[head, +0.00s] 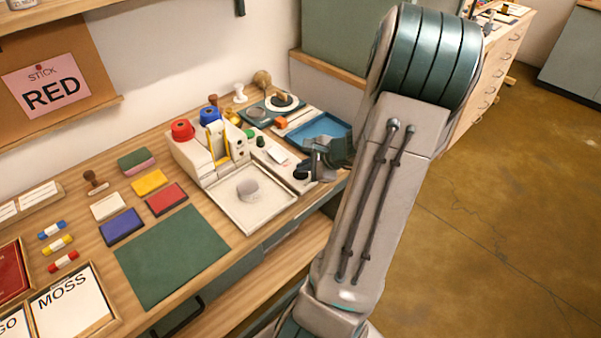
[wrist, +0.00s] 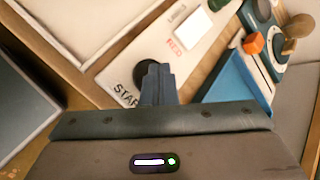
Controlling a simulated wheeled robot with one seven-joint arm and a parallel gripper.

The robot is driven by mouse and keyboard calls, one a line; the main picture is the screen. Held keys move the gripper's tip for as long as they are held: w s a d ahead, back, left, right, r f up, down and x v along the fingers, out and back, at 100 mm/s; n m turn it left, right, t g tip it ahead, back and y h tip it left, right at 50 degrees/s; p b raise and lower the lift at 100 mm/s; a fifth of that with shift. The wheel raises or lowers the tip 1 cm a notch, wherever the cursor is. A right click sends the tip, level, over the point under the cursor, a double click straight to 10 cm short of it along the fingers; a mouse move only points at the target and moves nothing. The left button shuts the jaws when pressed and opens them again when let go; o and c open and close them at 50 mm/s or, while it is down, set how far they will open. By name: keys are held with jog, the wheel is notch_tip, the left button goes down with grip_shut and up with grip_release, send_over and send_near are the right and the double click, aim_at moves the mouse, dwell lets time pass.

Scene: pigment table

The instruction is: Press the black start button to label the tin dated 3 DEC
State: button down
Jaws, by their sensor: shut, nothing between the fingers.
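The black start button (wrist: 141,72) is a round knob on a pale panel (wrist: 165,50), beside the printed word START. In the head view the dark button (head: 300,174) is at the panel's near end. My gripper (wrist: 158,72) is shut and empty, its fingertips over the button's right side and hiding part of it. My gripper (head: 318,160) also shows at the panel in the head view. I cannot tell whether the fingertips touch the button. A round greyish tin (head: 247,187) sits in the white square tray (head: 268,216). No date is readable on it.
The labelling machine (head: 188,153) has a red and a blue roll on top. A blue tray (head: 330,130) lies right beyond my gripper, with an orange block (wrist: 254,43) near it. A pink note (head: 48,86) reads STICK RED. A green mat (head: 170,255) lies at the front.

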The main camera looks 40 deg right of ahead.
aim_at(304, 174)
jog(key=shift+f, duration=0.2)
jog(key=shift+r, duration=0.1)
dwell(0.4)
jog(key=shift+r+p, duration=0.4)
jog(key=shift+r, duration=0.4)
jog(key=shift+r+p, duration=1.9)
jog(key=shift+r, duration=0.7)
